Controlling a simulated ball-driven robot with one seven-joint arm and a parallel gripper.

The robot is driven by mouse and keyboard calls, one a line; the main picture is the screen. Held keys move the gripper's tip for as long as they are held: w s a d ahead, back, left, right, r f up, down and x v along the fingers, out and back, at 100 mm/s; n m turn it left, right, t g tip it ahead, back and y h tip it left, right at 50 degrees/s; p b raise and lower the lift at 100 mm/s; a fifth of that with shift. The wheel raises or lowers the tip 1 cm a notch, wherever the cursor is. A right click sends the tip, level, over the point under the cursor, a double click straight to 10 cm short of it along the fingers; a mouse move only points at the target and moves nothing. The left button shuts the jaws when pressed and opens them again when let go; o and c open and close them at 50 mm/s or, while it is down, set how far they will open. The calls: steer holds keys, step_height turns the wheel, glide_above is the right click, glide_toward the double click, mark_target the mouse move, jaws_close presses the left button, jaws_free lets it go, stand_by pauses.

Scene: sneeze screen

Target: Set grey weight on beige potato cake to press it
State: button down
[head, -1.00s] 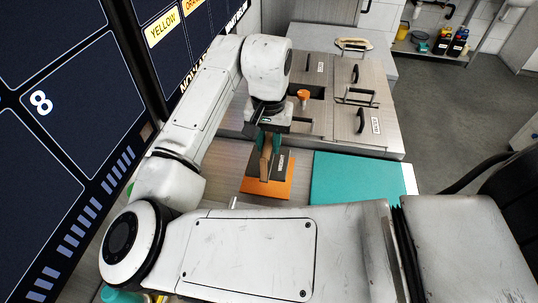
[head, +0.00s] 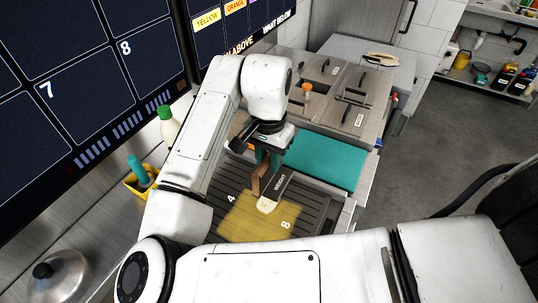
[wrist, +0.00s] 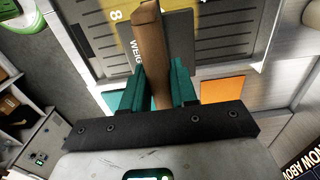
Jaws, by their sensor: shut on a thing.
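My gripper (head: 263,160) is shut on the brown handle (head: 259,181) of the grey weight. The weight (head: 283,180) is a dark flat plate marked WEIGHT, seen over the dark ridged griddle (head: 318,205). The beige potato cake (head: 267,205) shows at the near end of the weight, inside a yellow-lit patch (head: 245,222) of the griddle. I cannot tell whether the weight touches the cake or hangs above it. In the wrist view the handle (wrist: 150,50) stands between my teal fingers (wrist: 160,85), with the weight (wrist: 180,38) beyond; the cake is not discernible there.
A teal board (head: 325,160) lies behind the griddle at the right. An orange mat (wrist: 222,89) shows in the wrist view. A white bottle with a green cap (head: 169,125) and a yellow caddy (head: 140,182) stand at the left, with a metal dome (head: 62,277) nearer.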

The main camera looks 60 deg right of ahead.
mark_target(269, 179)
steer(key=shift+s+a+r, duration=0.1)
steer(key=shift+s+a, duration=0.2)
steer(key=shift+a, duration=0.05)
stand_by(0.3)
steer(key=shift+f+b, duration=1.9)
steer(key=shift+f, duration=1)
steer(key=shift+f+b, duration=0.35)
steer(key=shift+f, duration=0.2)
steer(key=c, duration=0.8)
jaws_free()
steer(key=shift+f, duration=0.1)
